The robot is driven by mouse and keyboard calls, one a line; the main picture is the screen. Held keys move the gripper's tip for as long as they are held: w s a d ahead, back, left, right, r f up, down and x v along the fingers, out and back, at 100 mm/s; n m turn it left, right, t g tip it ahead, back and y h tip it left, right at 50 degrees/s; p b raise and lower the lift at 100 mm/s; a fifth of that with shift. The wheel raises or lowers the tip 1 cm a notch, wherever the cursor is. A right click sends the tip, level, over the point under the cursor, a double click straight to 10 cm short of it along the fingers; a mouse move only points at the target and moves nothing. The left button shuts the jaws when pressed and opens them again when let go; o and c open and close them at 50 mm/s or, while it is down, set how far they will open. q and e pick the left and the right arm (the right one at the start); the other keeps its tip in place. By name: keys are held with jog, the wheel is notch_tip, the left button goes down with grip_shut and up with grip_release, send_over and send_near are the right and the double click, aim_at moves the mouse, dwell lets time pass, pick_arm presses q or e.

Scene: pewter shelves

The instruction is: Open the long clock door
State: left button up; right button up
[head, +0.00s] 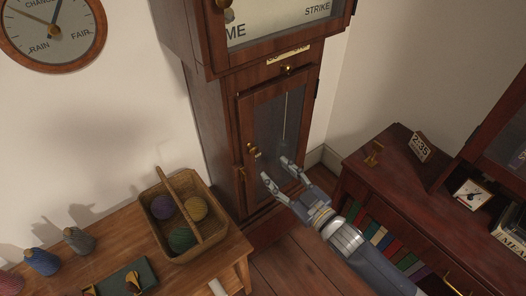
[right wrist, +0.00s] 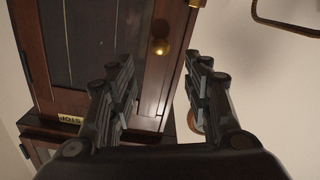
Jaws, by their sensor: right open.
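The long clock door (head: 278,132) is a tall wooden frame with a dark glass pane on the front of the clock case. It appears closed. A brass knob (head: 251,149) sits on its left edge; a brass knob also shows in the right wrist view (right wrist: 160,46), ahead of the fingers. My right gripper (head: 277,169) is open and empty in front of the door's lower part, below and to the right of the knob. In the right wrist view its two fingers (right wrist: 160,75) point toward the door's edge, apart from the knob. My left gripper is out of view.
A table at lower left holds a wicker basket (head: 205,241) of yarn balls, close to the clock's left side. A dark red cabinet (head: 400,185) stands at right. A small brass knob (head: 287,69) sits above the door. Floor (head: 295,262) shows between the furniture.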

aim_at(256, 151)
jog(key=p+x, duration=0.1)
jog(key=x, duration=0.9)
grip_shut()
